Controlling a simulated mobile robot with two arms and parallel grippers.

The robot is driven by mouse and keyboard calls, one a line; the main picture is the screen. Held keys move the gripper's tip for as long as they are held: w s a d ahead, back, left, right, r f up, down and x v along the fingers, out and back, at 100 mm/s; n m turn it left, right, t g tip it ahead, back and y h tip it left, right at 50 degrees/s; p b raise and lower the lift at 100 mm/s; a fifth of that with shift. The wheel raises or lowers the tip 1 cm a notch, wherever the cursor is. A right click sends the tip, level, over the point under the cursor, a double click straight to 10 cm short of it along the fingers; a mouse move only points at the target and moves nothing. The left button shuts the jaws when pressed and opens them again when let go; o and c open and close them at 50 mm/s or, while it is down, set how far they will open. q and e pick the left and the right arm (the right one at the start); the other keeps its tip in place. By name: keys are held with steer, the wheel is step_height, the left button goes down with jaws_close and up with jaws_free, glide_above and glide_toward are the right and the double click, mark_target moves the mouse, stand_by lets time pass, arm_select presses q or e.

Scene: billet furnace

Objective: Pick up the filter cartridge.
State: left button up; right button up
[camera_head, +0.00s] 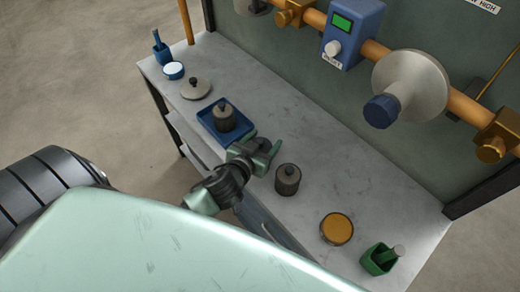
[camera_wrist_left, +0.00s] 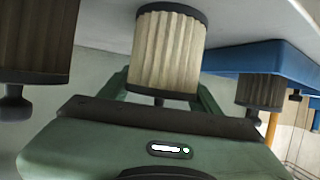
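A pale pleated filter cartridge (camera_wrist_left: 168,50) with dark end bands and a knob shows in the left wrist view, which appears upside down. The fingers of my left gripper (camera_wrist_left: 162,100) are spread to either side of it; contact is not clear. In the head view my left gripper (camera_head: 266,154) is over the bench, and I cannot make out this cartridge there. A darker cartridge (camera_head: 287,179) stands on the bench just right of the gripper. Another cartridge (camera_head: 223,118) stands in the blue tray (camera_head: 244,134). My right gripper is not in view.
The grey bench (camera_head: 310,150) also holds a round beige lid (camera_head: 195,88), a white-topped tin (camera_head: 173,70), a blue holder (camera_head: 162,52), an orange-topped dish (camera_head: 336,229) and a green cup (camera_head: 379,259). A pipe with a blue box (camera_head: 352,35) and a flanged valve runs behind.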

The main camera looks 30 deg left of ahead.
arm_select(q)
steer(key=shift+r, duration=0.15)
steer(key=shift+c, duration=0.6)
step_height(320, 180, up, 20)
steer(key=p, duration=0.2)
steer(key=shift+p, duration=0.3)
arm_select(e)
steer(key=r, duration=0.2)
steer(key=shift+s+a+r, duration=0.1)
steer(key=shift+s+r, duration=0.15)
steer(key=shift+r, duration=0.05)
arm_select(q)
steer(key=shift+s, duration=0.1)
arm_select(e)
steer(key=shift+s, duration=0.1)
